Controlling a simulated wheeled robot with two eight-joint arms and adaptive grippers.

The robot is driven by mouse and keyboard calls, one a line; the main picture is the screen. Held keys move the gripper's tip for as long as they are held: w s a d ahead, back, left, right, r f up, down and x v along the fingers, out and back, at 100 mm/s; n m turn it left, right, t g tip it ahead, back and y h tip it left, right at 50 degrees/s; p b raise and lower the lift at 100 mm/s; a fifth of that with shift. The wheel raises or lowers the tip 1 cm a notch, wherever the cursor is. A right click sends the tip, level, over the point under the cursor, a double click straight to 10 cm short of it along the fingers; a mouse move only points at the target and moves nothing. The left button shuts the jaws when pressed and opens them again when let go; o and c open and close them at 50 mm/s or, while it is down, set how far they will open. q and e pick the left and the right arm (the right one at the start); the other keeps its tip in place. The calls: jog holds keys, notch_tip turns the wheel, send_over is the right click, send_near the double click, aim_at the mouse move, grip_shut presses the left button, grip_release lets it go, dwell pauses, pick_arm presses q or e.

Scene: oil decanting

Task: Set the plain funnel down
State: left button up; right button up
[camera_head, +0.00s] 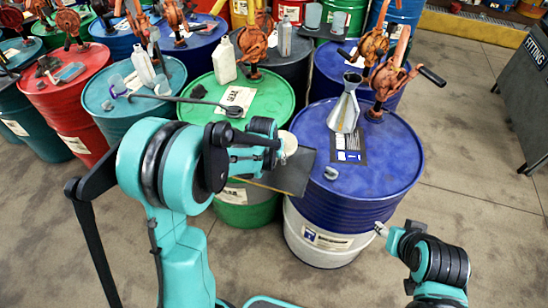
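A grey metal vessel with a flared dark-mouthed top (345,108) stands upright on the blue drum (395,165); I cannot tell whether it is the plain funnel. My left gripper (272,147) is left of it, above the gap between the green and blue drums. A small pale rounded piece (289,143) is at its fingertips; its shape is mostly hidden, and I cannot tell if it is a funnel or if the fingers grip it. My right gripper (383,230) is low at the right, by the drum's white lower band. Its fingers are too small to read.
A dark flat plate (290,176) lies below my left gripper, beside the blue drum. The green drum (275,100) carries a white bottle (224,62) and an orange hand pump (252,42). Another pump (388,80) stands behind the vessel. Floor at the right is clear up to a grey cabinet (530,95).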

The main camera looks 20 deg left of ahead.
pick_arm(q)
jog(key=shift+s+r+p, duration=0.1)
jog(key=shift+r+p, duration=0.25)
jog(key=shift+r, duration=0.15)
jog(key=p+v, duration=0.2)
jog(key=v, duration=0.8)
jog(key=s+r+t, duration=0.1)
jog(key=s+r, duration=0.2)
jog(key=s, duration=0.6)
jog(key=s+d+r+t, duration=0.1)
jog(key=s+r, duration=0.2)
jog(key=s, duration=0.7)
jog(key=shift+d+t, duration=0.25)
jog(key=shift+t, duration=0.15)
jog(key=shift+f, duration=0.2)
notch_tip(320, 180, down, 10)
jog(key=b, duration=1)
jog(key=shift+f, duration=0.2)
